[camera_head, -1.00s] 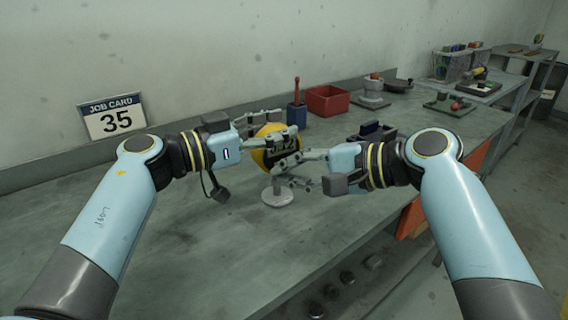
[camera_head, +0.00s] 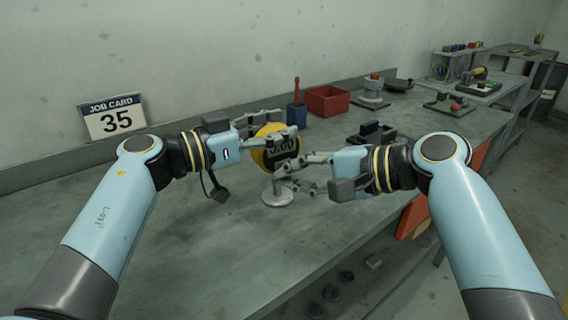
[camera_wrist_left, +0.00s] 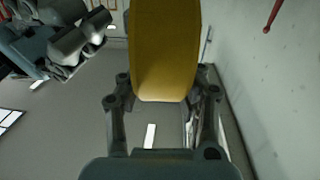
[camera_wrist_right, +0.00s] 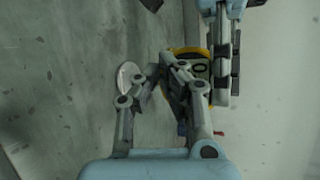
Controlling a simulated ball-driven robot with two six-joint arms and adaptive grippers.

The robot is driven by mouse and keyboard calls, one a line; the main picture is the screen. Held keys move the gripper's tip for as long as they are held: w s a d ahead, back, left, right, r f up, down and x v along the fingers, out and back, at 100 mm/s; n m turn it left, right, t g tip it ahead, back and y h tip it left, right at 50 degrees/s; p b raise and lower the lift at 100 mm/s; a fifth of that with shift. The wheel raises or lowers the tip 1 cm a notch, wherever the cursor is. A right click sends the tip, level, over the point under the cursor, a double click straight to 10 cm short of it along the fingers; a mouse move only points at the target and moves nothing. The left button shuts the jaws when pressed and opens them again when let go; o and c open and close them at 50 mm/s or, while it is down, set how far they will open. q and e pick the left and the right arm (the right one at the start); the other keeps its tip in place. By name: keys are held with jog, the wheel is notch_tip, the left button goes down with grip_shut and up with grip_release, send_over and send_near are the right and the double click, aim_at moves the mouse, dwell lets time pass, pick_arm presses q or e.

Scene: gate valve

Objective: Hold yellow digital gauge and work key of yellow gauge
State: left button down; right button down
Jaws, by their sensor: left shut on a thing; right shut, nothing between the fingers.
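The yellow digital gauge (camera_head: 262,155) has a round yellow body and a dark display with digits ending in "00"; the first is hard to read. Below it is a pale round stand (camera_head: 277,198). My left gripper (camera_head: 281,123) is shut on the gauge from the left; the left wrist view shows the yellow body (camera_wrist_left: 165,50) between its fingers. My right gripper (camera_head: 278,166) is shut and empty, its tips close to the lower front of the gauge. In the right wrist view its tips (camera_wrist_right: 163,75) partly cover the face; key contact cannot be told.
A job card reading 35 (camera_head: 112,118) stands at the back left. A red bin (camera_head: 328,100), a dark blue holder with a red tool (camera_head: 297,115) and a dark block (camera_head: 375,132) are behind the grippers. The left bench top is clear.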

jog(key=shift+s+d, duration=0.1)
jog(key=shift+s+d, duration=0.4)
jog(key=shift+s, duration=0.3)
jog(key=shift+s+d, duration=0.4)
jog(key=shift+s, duration=0.35)
jog(key=shift+s+d, duration=0.4)
jog(key=shift+s, duration=0.3)
pick_arm(q)
jog(key=c, duration=0.8)
grip_release()
jog(key=shift+a, duration=0.1)
